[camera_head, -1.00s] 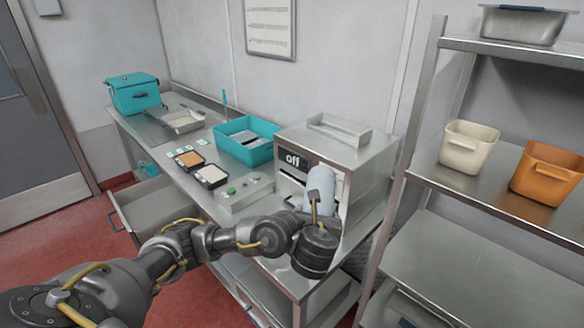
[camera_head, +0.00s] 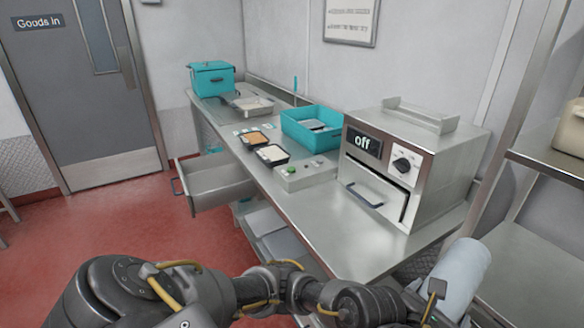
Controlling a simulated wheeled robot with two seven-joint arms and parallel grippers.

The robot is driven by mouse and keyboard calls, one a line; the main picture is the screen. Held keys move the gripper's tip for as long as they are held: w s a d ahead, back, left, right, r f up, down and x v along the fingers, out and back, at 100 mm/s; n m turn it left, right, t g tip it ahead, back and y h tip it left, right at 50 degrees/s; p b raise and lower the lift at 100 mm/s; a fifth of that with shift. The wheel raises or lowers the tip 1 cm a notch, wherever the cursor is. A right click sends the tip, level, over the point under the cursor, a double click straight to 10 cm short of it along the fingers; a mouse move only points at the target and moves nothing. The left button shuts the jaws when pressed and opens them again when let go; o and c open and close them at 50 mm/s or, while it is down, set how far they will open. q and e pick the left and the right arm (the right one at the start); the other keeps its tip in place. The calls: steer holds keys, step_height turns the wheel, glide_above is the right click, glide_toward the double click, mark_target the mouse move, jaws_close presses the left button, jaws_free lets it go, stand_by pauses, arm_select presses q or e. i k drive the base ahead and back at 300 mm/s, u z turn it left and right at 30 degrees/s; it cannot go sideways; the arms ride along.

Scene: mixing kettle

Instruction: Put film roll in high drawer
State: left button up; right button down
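The pale film roll (camera_head: 462,272) is at the lower right, tilted, off the right front corner of the steel table. My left arm reaches in from the bottom left, and its gripper (camera_head: 437,290) is at the roll. The roll travels with this arm, so the gripper looks shut on it, though the fingers are mostly hidden. The high drawer (camera_head: 212,190) is pulled out from under the table's left part. It is far to the left of the roll and looks empty. My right gripper is not in view.
On the table stand an oven (camera_head: 410,165) marked "off", a control box (camera_head: 306,174), two small food trays (camera_head: 272,155), an open teal bin (camera_head: 312,133) and a teal lidded box (camera_head: 211,79). A steel rack (camera_head: 530,180) stands at the right. Red floor (camera_head: 110,240) is clear at the left.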

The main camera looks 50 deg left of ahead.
mark_target(217, 186)
steer(key=u, duration=3)
steer(key=i, duration=4.65)
steer(key=z, duration=3.65)
